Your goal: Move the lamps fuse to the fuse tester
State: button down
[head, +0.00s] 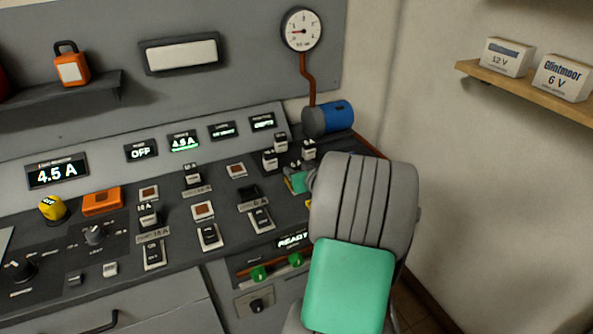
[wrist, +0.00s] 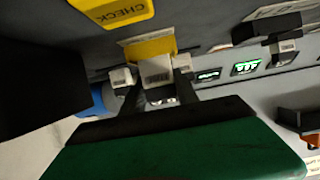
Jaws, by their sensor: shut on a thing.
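My gripper (head: 298,182) reaches over the back right of the grey control panel, and my arm hides much of what lies around it. In the wrist view, my gripper (wrist: 158,88) is shut on a white fuse (wrist: 157,70) with a small printed label, too small to read. A yellow piece (wrist: 150,47) lies directly behind the fuse; I cannot tell whether they touch. A yellow plate marked CHECK (wrist: 115,8) is at the top left. I cannot tell for sure which part is the fuse tester. A display reading READY (head: 293,240) is on the panel's front, beside my arm.
Several black-and-white fuses stand in the panel, including ones (head: 269,160) and (head: 308,150) close to my gripper. A blue cylinder (head: 335,117) lies behind it. A gauge (head: 301,30) hangs on the wall. A shelf (head: 525,85) with boxes is at right.

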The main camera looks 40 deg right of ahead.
jog(key=shift+f+b, duration=0.5)
jog(key=shift+f, duration=0.05)
jog(key=c, duration=1.2)
grip_release()
jog(key=shift+r, duration=0.1)
jog(key=shift+p+v, duration=0.6)
jog(key=shift+v, duration=4.95)
jog(key=shift+w, duration=0.1)
